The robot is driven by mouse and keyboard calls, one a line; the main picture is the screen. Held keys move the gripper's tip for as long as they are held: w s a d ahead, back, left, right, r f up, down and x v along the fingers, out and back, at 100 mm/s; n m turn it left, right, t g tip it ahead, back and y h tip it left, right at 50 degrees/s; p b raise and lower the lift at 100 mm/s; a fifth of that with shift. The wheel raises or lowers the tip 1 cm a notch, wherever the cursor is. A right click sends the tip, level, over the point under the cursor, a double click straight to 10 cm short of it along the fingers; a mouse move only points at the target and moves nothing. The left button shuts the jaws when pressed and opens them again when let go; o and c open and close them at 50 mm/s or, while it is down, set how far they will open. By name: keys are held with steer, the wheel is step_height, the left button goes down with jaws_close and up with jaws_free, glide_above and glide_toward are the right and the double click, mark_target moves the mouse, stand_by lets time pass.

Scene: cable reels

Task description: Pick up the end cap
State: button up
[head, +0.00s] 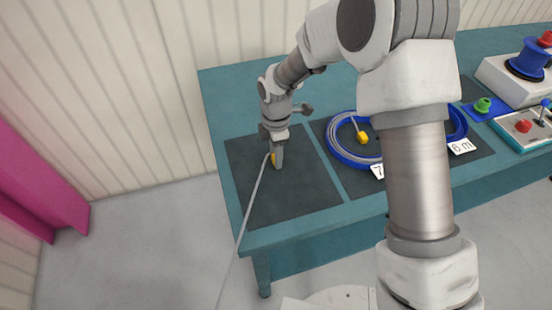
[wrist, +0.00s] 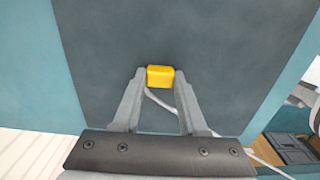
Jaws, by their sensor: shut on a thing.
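The yellow end cap (wrist: 160,77) sits between the two fingertips of my gripper (wrist: 160,84) in the wrist view. My gripper is shut on it. In the head view my gripper (head: 278,160) points down over the left dark mat (head: 300,190), and a sliver of the yellow cap (head: 273,159) shows beside the fingers. A grey cable (head: 252,205) runs from the cap over the table's front edge towards the floor. I cannot tell whether the cap touches the mat.
A blue ring of coiled cable (head: 340,150) with another yellow cap (head: 362,137) lies on the mat to the right, partly behind my arm. The left mat is otherwise clear.

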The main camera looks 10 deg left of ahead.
jaws_close()
steer(key=shift+r, duration=0.65)
steer(key=r, duration=0.2)
steer(key=d+r, duration=0.1)
steer(key=shift+d+r+p, duration=0.15)
steer(key=shift+r+p, duration=0.2)
steer(key=shift+p, duration=0.05)
steer(key=d+r+p, duration=0.1)
steer(key=d+r, duration=0.5)
steer(key=d, duration=0.4)
steer(key=shift+d, duration=0.2)
